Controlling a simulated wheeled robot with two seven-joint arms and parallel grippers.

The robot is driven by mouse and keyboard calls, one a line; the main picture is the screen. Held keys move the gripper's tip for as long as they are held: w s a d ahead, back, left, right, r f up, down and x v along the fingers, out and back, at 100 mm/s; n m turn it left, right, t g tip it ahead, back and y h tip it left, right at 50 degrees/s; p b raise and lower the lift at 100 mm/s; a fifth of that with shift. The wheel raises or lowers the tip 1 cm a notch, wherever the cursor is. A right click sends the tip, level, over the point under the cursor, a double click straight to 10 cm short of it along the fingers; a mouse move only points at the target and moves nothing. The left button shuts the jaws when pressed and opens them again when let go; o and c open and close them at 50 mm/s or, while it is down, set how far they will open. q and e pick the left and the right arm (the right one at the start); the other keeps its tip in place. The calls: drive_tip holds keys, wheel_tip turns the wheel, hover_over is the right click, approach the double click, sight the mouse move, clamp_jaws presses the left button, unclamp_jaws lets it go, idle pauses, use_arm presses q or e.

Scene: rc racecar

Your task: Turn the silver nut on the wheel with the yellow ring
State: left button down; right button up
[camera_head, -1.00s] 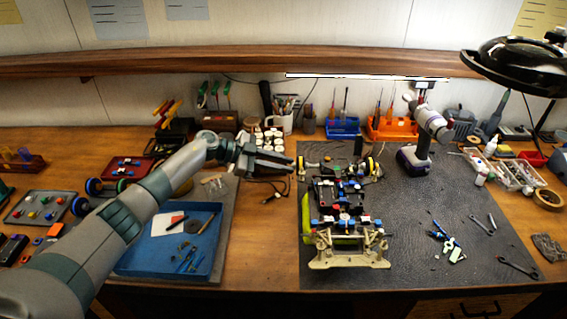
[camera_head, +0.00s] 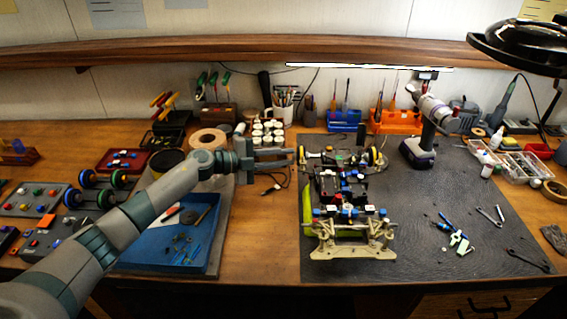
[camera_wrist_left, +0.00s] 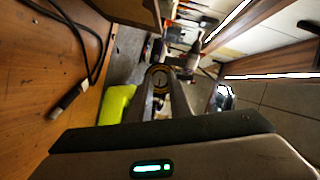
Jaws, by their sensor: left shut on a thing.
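The RC car (camera_head: 345,195) sits on the dark mat. Its far axle carries wheels with yellow rings. The right one (camera_head: 374,155) shows clearly. The left one (camera_head: 302,155) is at the fingertips of my left gripper (camera_head: 292,158), which points right at the wheel's outer side. In the left wrist view the yellow ring (camera_wrist_left: 160,70) shows around my fingertips (camera_wrist_left: 161,82), which are shut at the wheel's centre. The silver nut is mostly hidden between them. My right gripper is not in view.
A blue tray (camera_head: 165,244) with small tools lies under my left arm. White jars (camera_head: 267,132) stand behind my gripper.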

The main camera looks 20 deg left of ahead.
use_arm(q)
drive_tip(key=shift+m+b, duration=0.45)
drive_tip(key=shift+m, duration=0.05)
drive_tip(key=c, duration=1.6)
unclamp_jaws()
drive_tip(key=shift+s+a, duration=0.1)
